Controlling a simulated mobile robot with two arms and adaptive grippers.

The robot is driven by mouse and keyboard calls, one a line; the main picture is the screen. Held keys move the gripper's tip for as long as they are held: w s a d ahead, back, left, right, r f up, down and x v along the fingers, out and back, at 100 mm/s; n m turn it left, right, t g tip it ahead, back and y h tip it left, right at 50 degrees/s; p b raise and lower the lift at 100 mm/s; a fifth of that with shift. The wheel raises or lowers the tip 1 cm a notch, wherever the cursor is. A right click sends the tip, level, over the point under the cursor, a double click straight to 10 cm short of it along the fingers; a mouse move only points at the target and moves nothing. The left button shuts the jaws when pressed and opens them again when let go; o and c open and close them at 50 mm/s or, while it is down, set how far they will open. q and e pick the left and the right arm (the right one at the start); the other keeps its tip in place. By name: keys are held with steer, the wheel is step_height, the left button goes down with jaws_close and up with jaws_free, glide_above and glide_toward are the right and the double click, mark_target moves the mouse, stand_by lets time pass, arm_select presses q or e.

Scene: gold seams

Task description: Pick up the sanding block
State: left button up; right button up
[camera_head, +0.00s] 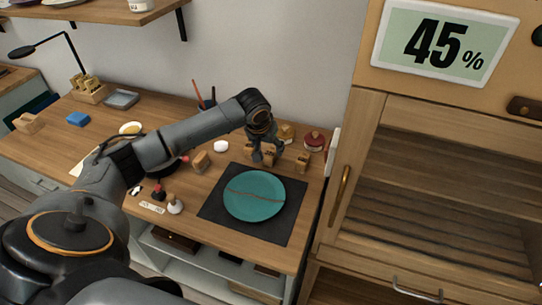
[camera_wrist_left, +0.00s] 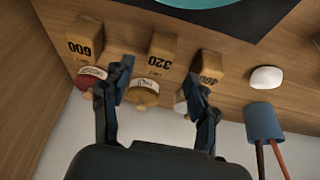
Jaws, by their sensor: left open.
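Several small wooden blocks with printed numbers stand in a row near the back of the table. In the left wrist view one reads 600 (camera_wrist_left: 86,44), the middle one reads 320 (camera_wrist_left: 162,48), and a third (camera_wrist_left: 207,65) has its number partly hidden by a finger. The 600 block also shows in the head view (camera_head: 302,162). My left gripper (camera_head: 266,158) is open above the row. In its wrist view the fingers (camera_wrist_left: 160,76) are spread on either side of the 320 block's line, with nothing held. My right gripper is not in view.
A teal plate (camera_head: 240,207) with a seam lies on a dark mat (camera_head: 290,221) in front. Round-lidded jars, one red (camera_head: 314,141), stand behind the blocks. A blue cup with sticks (camera_wrist_left: 262,122) and a white rounded object (camera_wrist_left: 267,77) are beside them. A cabinet (camera_head: 360,150) borders the right.

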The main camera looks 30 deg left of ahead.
mark_target(270, 152)
arm_select(q)
steer(key=p+x, duration=0.1)
steer(key=x, duration=0.4)
steer(key=shift+s+r, duration=0.1)
steer(key=c, duration=1.2)
